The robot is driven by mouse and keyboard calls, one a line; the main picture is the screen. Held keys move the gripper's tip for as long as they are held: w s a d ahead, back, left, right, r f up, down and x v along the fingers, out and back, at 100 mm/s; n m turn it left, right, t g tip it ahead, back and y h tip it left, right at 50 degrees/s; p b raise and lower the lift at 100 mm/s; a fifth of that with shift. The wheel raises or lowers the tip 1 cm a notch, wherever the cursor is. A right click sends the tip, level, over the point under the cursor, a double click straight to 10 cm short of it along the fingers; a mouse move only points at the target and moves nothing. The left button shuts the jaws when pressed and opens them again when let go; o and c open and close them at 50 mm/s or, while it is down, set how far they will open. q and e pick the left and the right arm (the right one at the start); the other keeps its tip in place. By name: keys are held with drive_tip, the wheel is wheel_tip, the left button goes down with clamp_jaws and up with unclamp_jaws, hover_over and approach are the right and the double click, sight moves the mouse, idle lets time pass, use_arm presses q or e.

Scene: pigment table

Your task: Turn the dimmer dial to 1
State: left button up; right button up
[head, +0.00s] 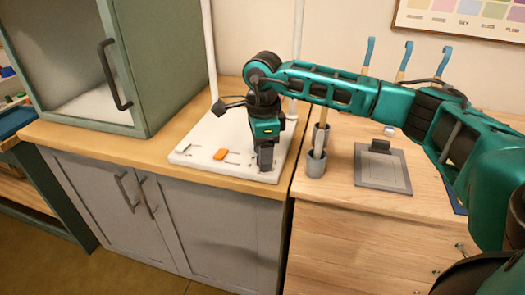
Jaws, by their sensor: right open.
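A white panel (210,139) lies on the wooden counter and carries small markings and an orange piece (220,154) near its front edge. I cannot make out a dial for certain; the part of the panel beneath my right gripper is hidden. My right gripper (266,162) points down over the front right part of the panel, to the right of the orange piece. It is open, with no object seen between its fingers. Whether its fingertips touch the panel I cannot tell. My left gripper is not in view.
A green cabinet (170,60) with a dark handle stands at the left. The wooden top in front of the cups is clear.

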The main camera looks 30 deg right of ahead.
wheel_tip(320, 180, up, 13)
drive_tip(key=shift+s, duration=0.15)
idle(0.4)
idle(0.4)
